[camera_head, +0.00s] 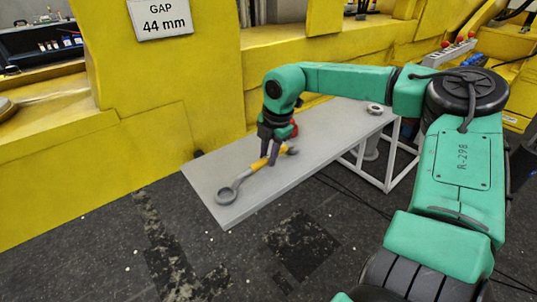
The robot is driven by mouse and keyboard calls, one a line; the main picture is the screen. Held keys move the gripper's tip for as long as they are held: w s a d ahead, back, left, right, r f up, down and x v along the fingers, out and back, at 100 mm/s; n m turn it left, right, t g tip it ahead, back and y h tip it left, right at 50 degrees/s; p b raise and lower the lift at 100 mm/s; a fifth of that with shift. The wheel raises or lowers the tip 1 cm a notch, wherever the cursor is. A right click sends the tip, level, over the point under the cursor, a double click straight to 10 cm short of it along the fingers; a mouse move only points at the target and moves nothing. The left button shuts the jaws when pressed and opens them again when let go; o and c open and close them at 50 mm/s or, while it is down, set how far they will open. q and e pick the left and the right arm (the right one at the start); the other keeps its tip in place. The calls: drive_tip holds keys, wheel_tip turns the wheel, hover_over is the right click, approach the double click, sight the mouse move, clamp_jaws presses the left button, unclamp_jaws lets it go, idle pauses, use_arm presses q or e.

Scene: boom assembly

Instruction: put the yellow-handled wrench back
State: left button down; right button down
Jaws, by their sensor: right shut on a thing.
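The yellow-handled wrench (257,165) is at the front-left part of the grey table (330,145). Its grey ring end (227,196) points to the front left, close to the table's near edge. My right gripper (270,160) points down over the handle and is shut on it. The fingers hide part of the handle, and the wrench's far end shows just right of them. I cannot tell whether the wrench rests on the table or is slightly above it. My left gripper is not in view.
A small metal ring (375,109) lies at the table's far right end. The yellow machine wall (180,140) runs behind the table and bears a sign reading "GAP 44 mm" (161,17). A toolbox (45,45) is at upper left. The table's middle is clear.

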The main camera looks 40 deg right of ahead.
drive_tip(key=shift+f, duration=0.1)
drive_tip(key=c, duration=0.6)
unclamp_jaws()
drive_tip(key=shift+r, duration=0.35)
drive_tip(key=s+r+b, duration=0.2)
drive_tip(key=s+r, duration=0.1)
drive_tip(key=r, duration=1)
drive_tip(key=shift+r+b, duration=0.3)
drive_tip(key=shift+b, duration=0.05)
drive_tip(key=shift+d, duration=0.1)
